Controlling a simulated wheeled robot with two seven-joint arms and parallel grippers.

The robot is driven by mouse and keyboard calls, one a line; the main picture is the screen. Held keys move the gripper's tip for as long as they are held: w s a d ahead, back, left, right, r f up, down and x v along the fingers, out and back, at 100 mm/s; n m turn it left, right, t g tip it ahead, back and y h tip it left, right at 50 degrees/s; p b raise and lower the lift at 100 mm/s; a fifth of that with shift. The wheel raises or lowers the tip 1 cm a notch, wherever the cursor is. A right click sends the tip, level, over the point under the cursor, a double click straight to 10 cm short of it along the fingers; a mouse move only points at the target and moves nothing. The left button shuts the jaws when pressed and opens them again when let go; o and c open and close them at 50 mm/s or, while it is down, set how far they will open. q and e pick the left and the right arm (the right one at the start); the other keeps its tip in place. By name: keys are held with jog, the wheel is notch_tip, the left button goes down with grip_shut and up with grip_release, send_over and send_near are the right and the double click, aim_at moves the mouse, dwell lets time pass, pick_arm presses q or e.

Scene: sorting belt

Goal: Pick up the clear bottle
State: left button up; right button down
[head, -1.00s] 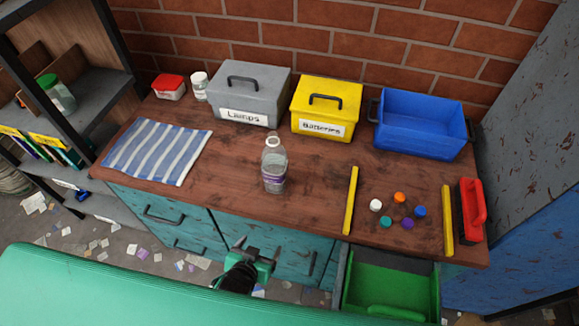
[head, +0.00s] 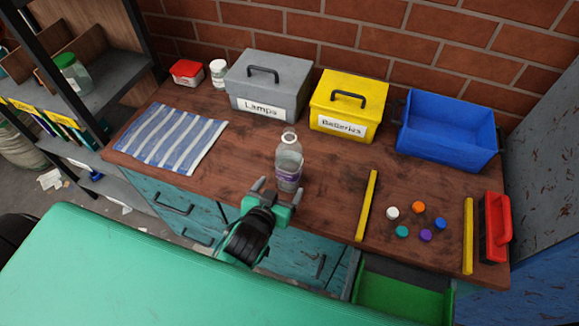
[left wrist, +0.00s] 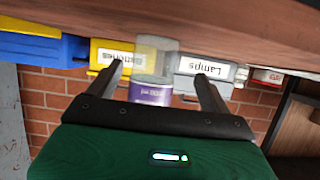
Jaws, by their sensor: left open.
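The clear bottle (head: 289,165) stands upright on the brown wooden worktop near its front edge, with a purple label on its lower part. My left gripper (head: 277,190) is open just in front of it, at the worktop's front edge. In the left wrist view, which is upside down, the bottle (left wrist: 154,75) shows beyond and between the two spread fingers (left wrist: 160,78). I cannot see a finger touching it. My right gripper is not in view.
Behind the bottle stand a grey Lamps box (head: 266,85), a yellow Batteries box (head: 347,108) and a blue bin (head: 449,130). A striped cloth (head: 172,138) lies left. Yellow bars (head: 367,205), coloured caps (head: 418,207) and a red-handled tool (head: 495,228) lie right. An open green drawer (head: 400,297) juts out below.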

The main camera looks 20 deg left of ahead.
aim_at(285, 185)
pick_arm(q)
jog(key=x, duration=0.5)
jog(key=shift+s+d+f+p, duration=0.1)
jog(key=shift+d+f+p, duration=0.1)
jog(key=shift+d+p, duration=0.2)
jog(key=shift+w+f, duration=0.25)
jog(key=shift+w, duration=0.25)
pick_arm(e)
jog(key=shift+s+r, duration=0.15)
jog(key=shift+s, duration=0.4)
pick_arm(q)
jog(key=shift+c, duration=0.4)
jog(key=c, duration=1)
